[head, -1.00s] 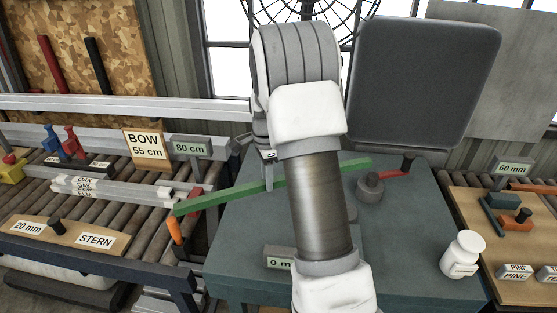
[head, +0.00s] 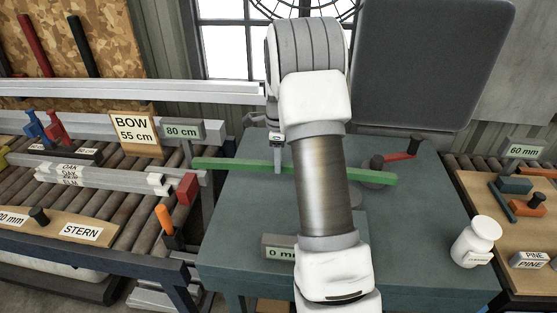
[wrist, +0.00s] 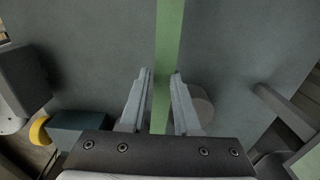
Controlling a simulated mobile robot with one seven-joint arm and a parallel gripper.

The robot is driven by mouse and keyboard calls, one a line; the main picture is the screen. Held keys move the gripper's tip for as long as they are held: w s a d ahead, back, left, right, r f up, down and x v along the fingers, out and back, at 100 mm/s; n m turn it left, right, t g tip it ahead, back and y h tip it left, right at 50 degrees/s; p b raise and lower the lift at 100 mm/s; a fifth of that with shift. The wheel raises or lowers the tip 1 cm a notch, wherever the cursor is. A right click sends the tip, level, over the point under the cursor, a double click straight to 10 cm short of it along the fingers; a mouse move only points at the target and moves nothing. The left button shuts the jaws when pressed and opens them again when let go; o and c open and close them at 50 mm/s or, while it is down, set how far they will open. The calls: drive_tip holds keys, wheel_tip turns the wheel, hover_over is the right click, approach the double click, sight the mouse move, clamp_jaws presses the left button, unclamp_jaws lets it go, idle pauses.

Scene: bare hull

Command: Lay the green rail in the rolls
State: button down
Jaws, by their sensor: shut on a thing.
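My gripper (head: 277,165) is shut on the long green rail (head: 235,166) and holds it over the teal table. The rail lies nearly level across the head view, its right end dropping slightly; my arm hides part of its middle. In the wrist view the rail (wrist: 167,60) runs between the two fingers (wrist: 160,98). A round grey piece with a dark upright post (head: 377,162) stands on the table behind the rail's right part; a round piece (wrist: 203,106) also shows beside the right finger. I cannot tell whether these are the task's rolls.
The teal table (head: 235,235) has free room at front. A red-handled lever (head: 400,156), a "0 mm" block (head: 279,247) and a white bottle (head: 477,240) are on it. A left roller bed (head: 110,200) holds grey bars. A dark panel (head: 430,65) stands behind.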

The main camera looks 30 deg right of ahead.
drive_tip(key=shift+f+b, duration=1.9)
drive_tip(key=shift+f, duration=1.25)
drive_tip(key=shift+w+d+p, duration=0.3)
drive_tip(key=shift+w+d, duration=0.15)
drive_tip(key=shift+w, duration=0.2)
drive_tip(key=c, duration=0.5)
unclamp_jaws()
drive_tip(key=shift+c, duration=0.2)
wheel_tip(320, 180, up, 17)
drive_tip(key=p, duration=0.1)
drive_tip(key=shift+r+p, duration=0.2)
drive_tip(key=shift+p, duration=0.1)
